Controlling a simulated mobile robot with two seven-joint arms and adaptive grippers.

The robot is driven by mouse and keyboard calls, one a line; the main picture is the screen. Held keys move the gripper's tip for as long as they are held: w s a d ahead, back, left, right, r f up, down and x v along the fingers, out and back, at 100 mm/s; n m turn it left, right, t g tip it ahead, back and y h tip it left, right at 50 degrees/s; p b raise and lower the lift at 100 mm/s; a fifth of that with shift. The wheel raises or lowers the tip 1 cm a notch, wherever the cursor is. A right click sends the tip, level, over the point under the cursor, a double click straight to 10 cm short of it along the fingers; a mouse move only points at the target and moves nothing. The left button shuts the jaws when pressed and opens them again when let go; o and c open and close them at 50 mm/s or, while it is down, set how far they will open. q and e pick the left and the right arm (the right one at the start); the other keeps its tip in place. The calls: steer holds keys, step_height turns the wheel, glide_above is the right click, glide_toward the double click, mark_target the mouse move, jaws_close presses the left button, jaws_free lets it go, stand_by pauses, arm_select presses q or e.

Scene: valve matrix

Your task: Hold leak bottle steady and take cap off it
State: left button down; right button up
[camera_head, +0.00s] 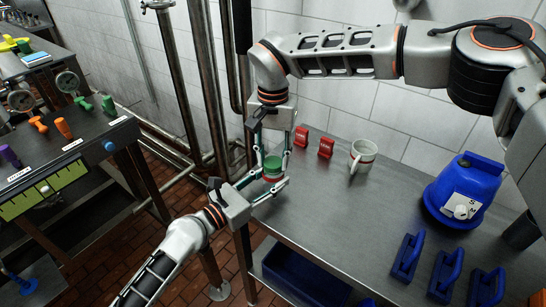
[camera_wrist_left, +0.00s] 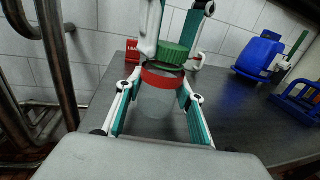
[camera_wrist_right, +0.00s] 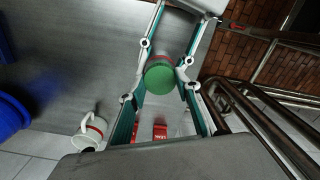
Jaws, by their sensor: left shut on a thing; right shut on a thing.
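The leak bottle (camera_wrist_left: 162,98) is clear with a red band, and it stands out past the table's left end in the head view. My left gripper (camera_head: 270,184) comes from below left and is shut around the bottle. The green cap (camera_wrist_left: 174,54) is at the bottle's top and looks tilted and shifted to the right in the left wrist view. My right gripper (camera_head: 273,160) reaches down from above and is shut on the cap, which also shows from above in the right wrist view (camera_wrist_right: 160,80). I cannot tell whether cap and bottle still touch.
A steel table (camera_head: 330,217) carries two red blocks (camera_head: 301,136), a white mug (camera_head: 363,155), a blue canister (camera_head: 464,190) and several blue holders (camera_head: 407,257). Vertical pipes (camera_head: 207,85) stand behind at left. A valve bench (camera_head: 80,150) is at far left.

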mark_target(273, 162)
steer(key=shift+r, duration=0.25)
steer(key=shift+r, duration=0.85)
steer(key=shift+r, duration=2)
arm_select(q)
steer(key=c, duration=1.2)
jaws_free()
steer(key=shift+c, duration=0.2)
steer(key=shift+s+a, duration=0.1)
steer(key=v, duration=1.1)
steer(key=shift+s+a, duration=0.2)
steer(key=shift+s, duration=0.1)
